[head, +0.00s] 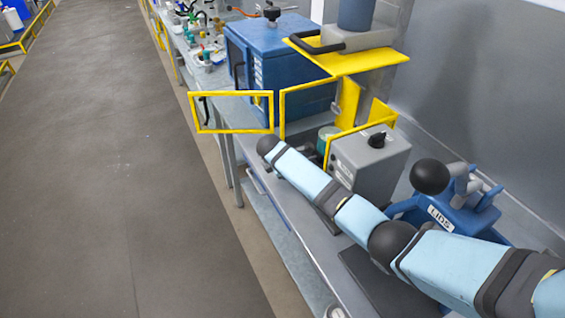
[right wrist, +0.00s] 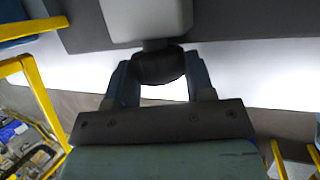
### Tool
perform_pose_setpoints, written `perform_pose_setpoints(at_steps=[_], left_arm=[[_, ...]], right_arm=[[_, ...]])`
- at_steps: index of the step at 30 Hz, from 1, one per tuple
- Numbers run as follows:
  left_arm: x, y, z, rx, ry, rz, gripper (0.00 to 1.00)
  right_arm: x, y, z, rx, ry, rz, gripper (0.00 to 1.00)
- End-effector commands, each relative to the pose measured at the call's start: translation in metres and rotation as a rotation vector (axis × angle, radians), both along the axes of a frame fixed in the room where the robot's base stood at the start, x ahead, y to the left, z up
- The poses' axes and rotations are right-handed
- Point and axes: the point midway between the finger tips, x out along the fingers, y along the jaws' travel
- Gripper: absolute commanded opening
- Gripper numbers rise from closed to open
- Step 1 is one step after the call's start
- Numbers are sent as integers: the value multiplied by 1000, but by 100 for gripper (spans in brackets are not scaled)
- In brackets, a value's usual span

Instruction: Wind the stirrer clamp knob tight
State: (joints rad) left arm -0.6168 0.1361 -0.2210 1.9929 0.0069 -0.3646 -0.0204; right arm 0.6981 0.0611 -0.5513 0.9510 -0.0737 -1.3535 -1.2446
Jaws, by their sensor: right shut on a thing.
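In the right wrist view a dark, rounded knob (right wrist: 158,66) sits on a short dark stem below a pale grey block (right wrist: 147,18). My right gripper (right wrist: 160,70) has its two blue-grey fingers on either side of this knob and is shut on it. How far the knob is wound in cannot be seen. In the head view my right arm reaches in from the right over the bench, but its gripper cannot be made out. My left gripper is in neither view.
In the head view a grey block with a dark loop handle (head: 318,45) stands on a yellow shelf (head: 345,62). A blue cabinet (head: 275,50), yellow frames (head: 231,129), a grey box with a black knob (head: 372,160) and a blue LIDS bin (head: 450,218) crowd the bench. The floor (head: 120,180) is clear.

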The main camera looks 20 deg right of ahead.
Motion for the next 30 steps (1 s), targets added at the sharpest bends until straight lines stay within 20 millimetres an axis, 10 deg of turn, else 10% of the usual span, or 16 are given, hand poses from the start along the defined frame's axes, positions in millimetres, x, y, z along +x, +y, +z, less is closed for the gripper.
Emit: perform_pose_setpoints(at_steps=[7, 8, 11, 23, 30], left_arm=[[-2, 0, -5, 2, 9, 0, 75], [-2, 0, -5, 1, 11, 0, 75], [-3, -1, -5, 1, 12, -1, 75], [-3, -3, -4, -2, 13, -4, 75], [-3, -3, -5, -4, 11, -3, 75]], right_arm=[[1, -1, 0, 0, -3, -1, 25], [1, -1, 0, 0, -3, -1, 54], [1, -1, 0, 0, -2, 0, 75], [-2, 3, 8, 2, -4, 1, 75], [-19, 18, 49, 3, -6, 2, 75]])
